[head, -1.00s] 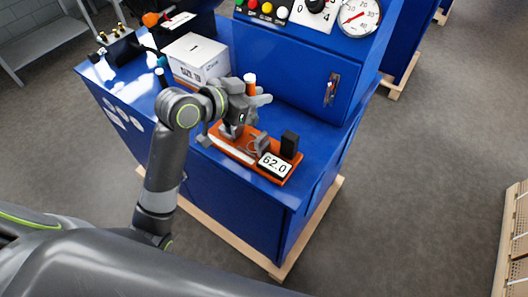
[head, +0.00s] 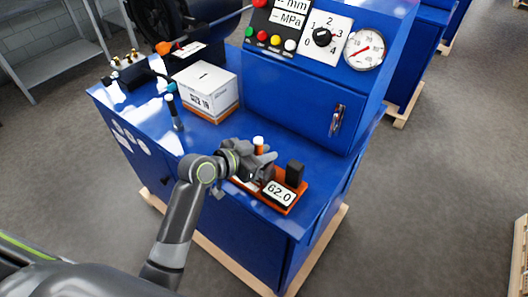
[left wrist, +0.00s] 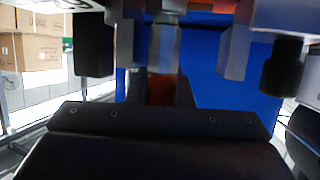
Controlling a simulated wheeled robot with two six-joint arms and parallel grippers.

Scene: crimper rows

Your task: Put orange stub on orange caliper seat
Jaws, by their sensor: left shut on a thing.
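The orange stub (head: 259,143), orange with a pale band, stands about upright in my left gripper (head: 263,161), which is shut on it. Only its upper end shows; its lower end is hidden by the fingers. The orange caliper (head: 280,193) lies near the bench's front right corner, with a 62.0 display and a black upright block (head: 295,173). The gripper is over or beside the caliper's left part and hides the seat there. I cannot tell whether the stub touches it. The left wrist view shows dark gripper parts close up. My right gripper is not in view.
A white box (head: 209,92) stands behind and left of the gripper. A blue-topped dark post (head: 173,110) stands near it on the blue bench (head: 165,134). A raised blue cabinet (head: 295,98) with a gauge (head: 364,50) rises behind the caliper.

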